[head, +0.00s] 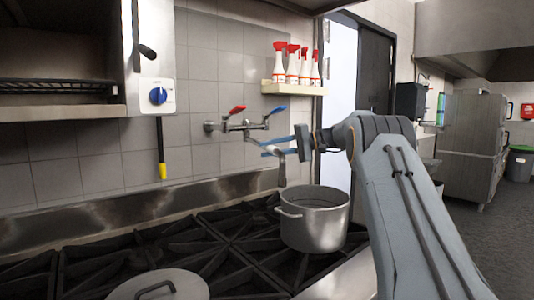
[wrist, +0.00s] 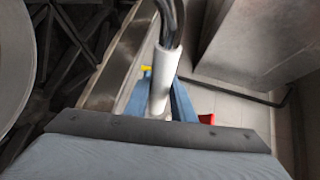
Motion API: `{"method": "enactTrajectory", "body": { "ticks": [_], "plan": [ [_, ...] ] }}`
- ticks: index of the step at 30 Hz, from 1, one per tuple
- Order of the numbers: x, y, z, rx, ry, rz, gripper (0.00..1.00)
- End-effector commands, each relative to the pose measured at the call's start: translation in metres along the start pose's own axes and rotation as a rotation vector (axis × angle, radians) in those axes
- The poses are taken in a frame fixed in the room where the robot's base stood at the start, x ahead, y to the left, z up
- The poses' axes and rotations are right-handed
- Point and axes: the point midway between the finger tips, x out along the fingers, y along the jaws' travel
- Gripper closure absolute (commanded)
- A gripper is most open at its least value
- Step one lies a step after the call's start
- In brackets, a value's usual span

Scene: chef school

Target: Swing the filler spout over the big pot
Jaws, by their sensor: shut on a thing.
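The big pot (head: 314,222) is a silver open pot standing on the stove at its right end. The filler tap (head: 245,126) is on the tiled wall, with one red and one blue lever. Its spout (head: 281,174) hangs down by the pot's rear left rim in the head view; I cannot tell whether its tip is over the opening. My gripper (head: 283,149) has blue fingers, shut on the spout's white sleeve (wrist: 161,88) in the wrist view.
Black stove grates (head: 150,248) fill the lower left, with a lid-like grey disc (head: 160,287) in front. A shelf of red-topped spray bottles (head: 293,88) is above the tap. A yellow-tipped rod (head: 161,150) hangs at left. Open floor lies at the far right.

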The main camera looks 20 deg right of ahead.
Motion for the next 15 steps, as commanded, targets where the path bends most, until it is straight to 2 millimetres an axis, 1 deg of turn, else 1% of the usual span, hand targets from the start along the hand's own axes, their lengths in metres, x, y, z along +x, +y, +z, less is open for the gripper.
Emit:
{"method": "enactTrajectory", "body": {
  "ticks": [1, 15],
  "plan": [
    [-0.002, 0.004, -0.002, -0.001, -0.012, 0.0, 1.0],
    [-0.014, 0.005, -0.007, -0.012, -0.075, -0.005, 1.0]
  ]
}}
